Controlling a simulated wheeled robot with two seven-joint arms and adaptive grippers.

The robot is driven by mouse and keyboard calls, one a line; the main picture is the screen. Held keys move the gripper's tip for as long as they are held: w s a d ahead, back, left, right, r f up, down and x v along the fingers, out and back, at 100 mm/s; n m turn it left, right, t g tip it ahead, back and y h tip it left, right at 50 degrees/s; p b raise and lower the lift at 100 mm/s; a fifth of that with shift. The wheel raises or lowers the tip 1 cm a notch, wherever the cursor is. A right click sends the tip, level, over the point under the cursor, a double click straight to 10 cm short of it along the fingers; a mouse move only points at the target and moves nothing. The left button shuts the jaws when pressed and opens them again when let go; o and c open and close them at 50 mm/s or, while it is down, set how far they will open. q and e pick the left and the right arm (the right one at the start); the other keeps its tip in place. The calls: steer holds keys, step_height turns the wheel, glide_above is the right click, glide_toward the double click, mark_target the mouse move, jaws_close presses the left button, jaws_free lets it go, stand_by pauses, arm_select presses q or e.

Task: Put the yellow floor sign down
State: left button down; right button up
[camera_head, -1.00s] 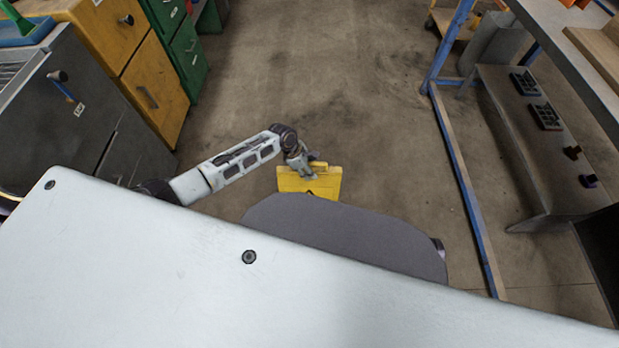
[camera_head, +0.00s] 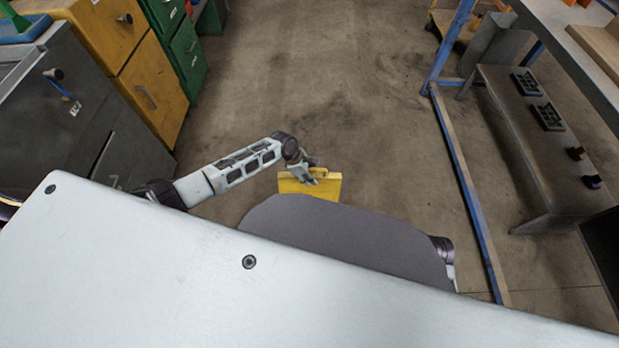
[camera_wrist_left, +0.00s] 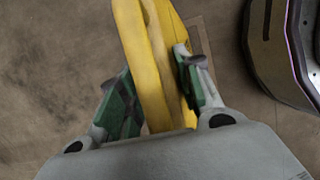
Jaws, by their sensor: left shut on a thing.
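The yellow floor sign (camera_head: 323,190) is in front of my base in the head view, partly hidden behind my own dark grey body part. My left gripper (camera_head: 309,175) is at its upper edge and shut on it. In the left wrist view the yellow floor sign (camera_wrist_left: 150,62) runs up between the two green-padded fingers of my left gripper (camera_wrist_left: 157,95). Its two panels look folded close together. The head view does not show clearly whether its lower edge touches the floor. My right gripper is not in view.
Grey, yellow and green cabinets (camera_head: 145,85) stand at the left. A blue-framed rack (camera_head: 465,185) and a grey bench (camera_head: 530,140) stand at the right. The brown concrete floor (camera_head: 330,80) between them is clear.

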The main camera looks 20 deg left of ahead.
arm_select(q)
steer(key=shift+f, duration=0.2)
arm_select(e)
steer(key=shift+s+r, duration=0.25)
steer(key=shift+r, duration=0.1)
arm_select(q)
steer(key=c, duration=1)
jaws_free()
steer(key=shift+o, duration=0.2)
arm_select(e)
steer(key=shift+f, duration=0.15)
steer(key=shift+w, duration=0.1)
arm_select(q)
steer(key=shift+p+v, duration=0.45)
steer(key=shift+v, duration=0.4)
steer(key=p+v, duration=0.3)
steer(key=v, duration=0.5)
steer(key=shift+r, duration=0.1)
steer(key=shift+p+v, duration=0.35)
steer(key=shift+v, duration=0.6)
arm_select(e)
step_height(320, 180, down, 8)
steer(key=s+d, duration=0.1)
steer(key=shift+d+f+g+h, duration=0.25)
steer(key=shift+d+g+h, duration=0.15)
